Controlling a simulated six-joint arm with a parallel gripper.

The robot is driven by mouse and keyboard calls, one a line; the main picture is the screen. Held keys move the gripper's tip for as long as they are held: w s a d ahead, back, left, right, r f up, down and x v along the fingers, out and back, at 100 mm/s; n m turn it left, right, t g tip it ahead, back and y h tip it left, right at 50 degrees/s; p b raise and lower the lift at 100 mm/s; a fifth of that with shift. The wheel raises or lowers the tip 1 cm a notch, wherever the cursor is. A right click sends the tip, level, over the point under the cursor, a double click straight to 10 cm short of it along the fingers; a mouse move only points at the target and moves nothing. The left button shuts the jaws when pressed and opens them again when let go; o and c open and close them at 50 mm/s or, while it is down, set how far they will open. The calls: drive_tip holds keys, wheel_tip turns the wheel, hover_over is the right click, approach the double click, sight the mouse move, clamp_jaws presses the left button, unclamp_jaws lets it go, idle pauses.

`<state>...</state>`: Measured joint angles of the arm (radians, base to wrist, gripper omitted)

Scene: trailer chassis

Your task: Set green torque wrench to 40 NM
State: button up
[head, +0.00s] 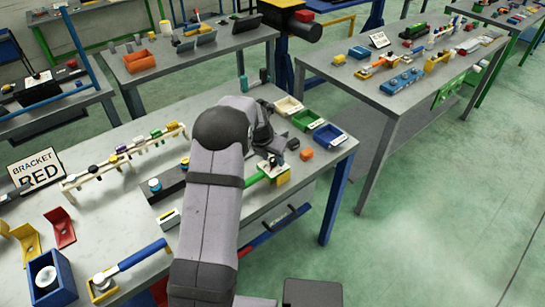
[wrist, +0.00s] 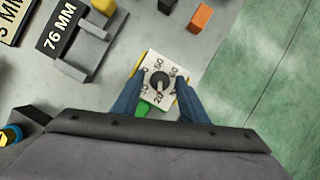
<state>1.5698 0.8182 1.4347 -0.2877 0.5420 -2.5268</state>
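The green torque wrench shows its green handle (head: 254,179) in the head view, lying on the near workbench by my gripper (head: 270,150). In the wrist view its pale dial plate (wrist: 149,66) carries numbers, with 20, 50 and 60 readable. A round dark knob (wrist: 157,80) sits at the plate's middle; I cannot tell clearly which number it points to. A bit of green (wrist: 143,107) shows below the plate. My gripper (wrist: 158,83) is open, its two fingers apart on either side of the knob, over the plate. Whether they touch the plate is unclear.
An orange block (wrist: 201,17) and a grey holder (wrist: 82,55) with a 76 MM sign (wrist: 62,27) stand near the dial. Cream (head: 289,105), green (head: 307,120) and blue (head: 329,136) bins line the bench's far right. Green floor lies beyond the bench edge.

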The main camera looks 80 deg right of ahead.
drive_tip(key=c, duration=0.8)
drive_tip(key=shift+m, duration=0.4)
drive_tip(key=shift+w+d+m+g+b, duration=0.15)
drive_tip(key=shift+m+g+b, duration=0.25)
drive_tip(key=shift+m, duration=0.5)
drive_tip(key=m+g+y, duration=0.1)
drive_tip(key=m, duration=0.2)
drive_tip(key=shift+m, duration=0.3)
drive_tip(key=m+y+p, duration=0.1)
drive_tip(key=m, duration=0.2)
drive_tip(key=m+g+y, duration=0.1)
drive_tip(key=m, duration=0.2)
drive_tip(key=shift+w+d+p, duration=0.1)
drive_tip(key=shift+d+p, duration=0.1)
drive_tip(key=shift+p, duration=0.15)
drive_tip(key=shift+m+y, duration=0.4)
